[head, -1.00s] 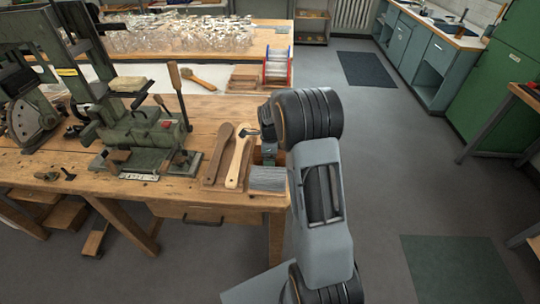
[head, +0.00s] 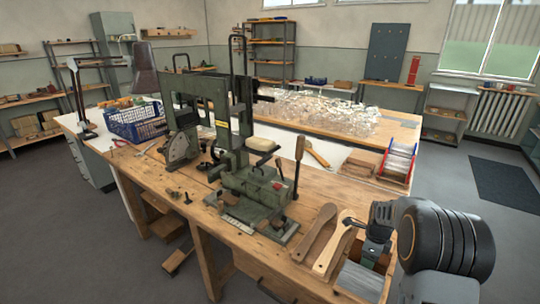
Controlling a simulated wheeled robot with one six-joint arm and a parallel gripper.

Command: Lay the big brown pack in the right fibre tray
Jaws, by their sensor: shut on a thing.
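My gripper (head: 375,244) points down at the right front corner of the workbench, just behind a grey fibre bundle (head: 359,281). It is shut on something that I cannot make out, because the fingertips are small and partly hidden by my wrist. The grey bundle lies in a shallow wooden tray at the bench edge. Brown wood shows beside my gripper, but I cannot tell whether it is a second tray's wall or a pack. I cannot pick out the big brown pack with certainty.
Two brush bodies, one dark (head: 317,231) and one pale (head: 332,246), lie left of the gripper. A green tufting machine (head: 252,190) stands further left, with an upright lever. A red-and-blue-sided holder (head: 397,160) stands behind. Clear bags cover the rear table.

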